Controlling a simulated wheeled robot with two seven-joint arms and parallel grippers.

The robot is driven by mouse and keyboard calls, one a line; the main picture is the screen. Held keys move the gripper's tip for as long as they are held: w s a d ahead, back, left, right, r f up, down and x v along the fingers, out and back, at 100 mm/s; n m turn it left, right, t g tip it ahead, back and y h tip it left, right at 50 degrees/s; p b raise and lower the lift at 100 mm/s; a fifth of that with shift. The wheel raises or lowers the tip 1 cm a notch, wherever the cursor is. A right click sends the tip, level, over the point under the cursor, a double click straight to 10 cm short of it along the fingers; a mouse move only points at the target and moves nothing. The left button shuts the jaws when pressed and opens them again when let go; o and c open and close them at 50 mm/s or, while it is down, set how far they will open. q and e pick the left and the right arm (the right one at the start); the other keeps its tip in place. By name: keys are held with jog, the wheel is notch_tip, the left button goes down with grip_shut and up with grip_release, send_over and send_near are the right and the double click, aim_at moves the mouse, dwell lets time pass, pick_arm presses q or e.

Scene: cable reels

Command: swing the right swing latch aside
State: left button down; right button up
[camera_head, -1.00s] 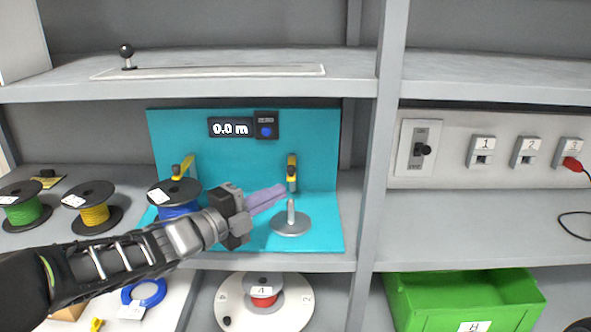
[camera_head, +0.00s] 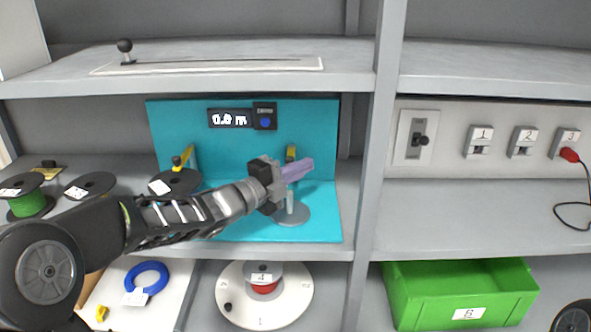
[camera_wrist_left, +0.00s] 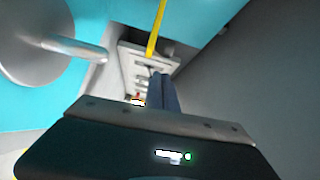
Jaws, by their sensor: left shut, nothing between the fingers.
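The right swing latch (camera_head: 291,153) is a yellow piece on the teal back panel, and its lower part is hidden behind my left gripper. In the left wrist view a yellow bar (camera_wrist_left: 156,28), likely this latch, runs up to the top edge, just beyond the fingers. My left gripper (camera_head: 300,169) has purple fingers and is shut and empty, in front of and just below the latch. I cannot tell whether it touches the latch. The fingers also show in the left wrist view (camera_wrist_left: 163,93). My right gripper is out of view.
A grey disc with an upright spindle (camera_head: 291,217) stands under my gripper. The left yellow latch (camera_head: 188,155) is above a black-flanged reel (camera_head: 175,182). A shelf post (camera_head: 370,180) rises to the right. A green bin (camera_head: 460,287) sits below.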

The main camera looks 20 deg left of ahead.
pick_arm(q)
jog(key=shift+w+a, duration=0.1)
jog(key=shift+a, duration=1.15)
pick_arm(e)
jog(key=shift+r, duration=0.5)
